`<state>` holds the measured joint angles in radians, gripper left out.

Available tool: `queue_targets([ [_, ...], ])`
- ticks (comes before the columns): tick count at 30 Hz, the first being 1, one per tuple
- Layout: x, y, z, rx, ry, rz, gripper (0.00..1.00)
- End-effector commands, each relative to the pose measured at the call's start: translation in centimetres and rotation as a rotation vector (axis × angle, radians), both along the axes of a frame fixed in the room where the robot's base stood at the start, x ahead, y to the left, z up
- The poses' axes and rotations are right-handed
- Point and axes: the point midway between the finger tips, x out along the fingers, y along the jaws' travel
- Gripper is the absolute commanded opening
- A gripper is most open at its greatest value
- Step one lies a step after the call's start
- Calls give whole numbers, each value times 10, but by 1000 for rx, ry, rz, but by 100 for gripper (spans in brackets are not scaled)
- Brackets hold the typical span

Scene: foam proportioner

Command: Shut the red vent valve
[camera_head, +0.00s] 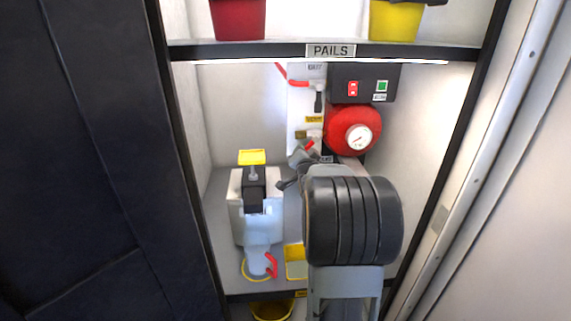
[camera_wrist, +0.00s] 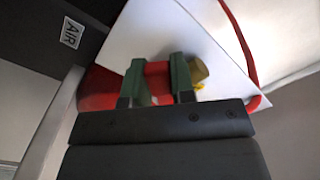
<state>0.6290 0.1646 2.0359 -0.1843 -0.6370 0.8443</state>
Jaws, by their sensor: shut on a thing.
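My gripper (camera_wrist: 158,80) is shut on a red handle (camera_wrist: 157,70), which I take to be the red vent valve's. Its two green fingers stand on either side of the handle in the wrist view. In the head view my gripper (camera_head: 302,155) is at the back panel, low and left of the round red tank, and a bit of the red handle (camera_head: 310,144) shows at its tip. A brass-coloured part (camera_wrist: 198,71) is just right of the fingers. The valve's body is mostly hidden, so I cannot tell how far the handle is turned.
The red tank (camera_head: 345,118) with a gauge is close by on the right, under a dark switch box (camera_head: 341,80). A white container (camera_head: 237,188) with a yellow-topped press stands left on the bench. A second red handle (camera_head: 271,265) is below it. The PAILS shelf (camera_head: 280,51) crosses above.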

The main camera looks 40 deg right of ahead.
Motion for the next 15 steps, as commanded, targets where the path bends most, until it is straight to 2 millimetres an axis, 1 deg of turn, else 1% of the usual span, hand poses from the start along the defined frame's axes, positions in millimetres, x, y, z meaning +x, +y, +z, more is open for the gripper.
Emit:
queue_targets([
  [1,-2,-4,-8,-42,19,-4,0],
  [15,-14,-24,-15,-399,225,-4,0],
])
